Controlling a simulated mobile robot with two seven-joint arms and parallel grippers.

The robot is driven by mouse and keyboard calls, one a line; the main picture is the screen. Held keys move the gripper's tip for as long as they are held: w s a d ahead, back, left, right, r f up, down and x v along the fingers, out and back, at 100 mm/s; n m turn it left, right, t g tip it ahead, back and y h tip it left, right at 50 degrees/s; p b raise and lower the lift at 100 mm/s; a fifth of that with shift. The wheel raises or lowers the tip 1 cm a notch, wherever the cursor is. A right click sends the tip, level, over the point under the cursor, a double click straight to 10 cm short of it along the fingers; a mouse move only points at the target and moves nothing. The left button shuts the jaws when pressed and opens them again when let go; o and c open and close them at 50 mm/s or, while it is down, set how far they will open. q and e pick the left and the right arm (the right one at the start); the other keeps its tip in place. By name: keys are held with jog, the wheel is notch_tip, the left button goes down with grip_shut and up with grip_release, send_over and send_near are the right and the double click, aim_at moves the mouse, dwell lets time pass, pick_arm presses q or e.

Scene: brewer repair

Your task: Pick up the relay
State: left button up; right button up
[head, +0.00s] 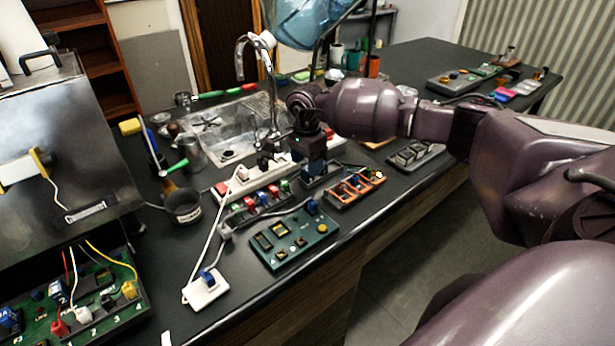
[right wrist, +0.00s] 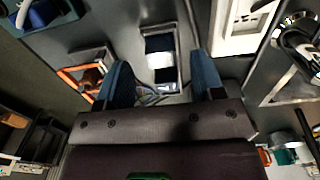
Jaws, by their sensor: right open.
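My right gripper (head: 312,160) points down over the counter, at the far end of the row of electrical parts. In the right wrist view its two blue fingers (right wrist: 162,85) are apart with nothing between the tips. A small metal-edged holder (right wrist: 176,84) with a dark blue-black block (right wrist: 160,58) lies below and just beyond the fingertips. This block may be the relay; no label is readable. In the head view the holder (head: 322,183) shows under the gripper, and the fingers hide most of its content. My left gripper is not in view.
An orange-edged tray (head: 340,196) stands close right of the holder. A white power strip (head: 228,186) lies behind, near the sink (head: 232,150). A green board (head: 291,252) and a white switch (head: 206,290) lie in front. The brewer (head: 95,160) stands at left.

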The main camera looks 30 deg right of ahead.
notch_tip(320, 180, down, 4)
jog(key=shift+d+r, duration=0.15)
jog(key=shift+r, duration=0.1)
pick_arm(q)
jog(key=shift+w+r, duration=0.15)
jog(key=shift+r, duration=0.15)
pick_arm(e)
jog(key=shift+c, duration=0.2)
jog(key=c, duration=1)
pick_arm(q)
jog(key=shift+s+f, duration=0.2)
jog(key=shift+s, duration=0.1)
pick_arm(e)
jog(key=shift+o, duration=0.2)
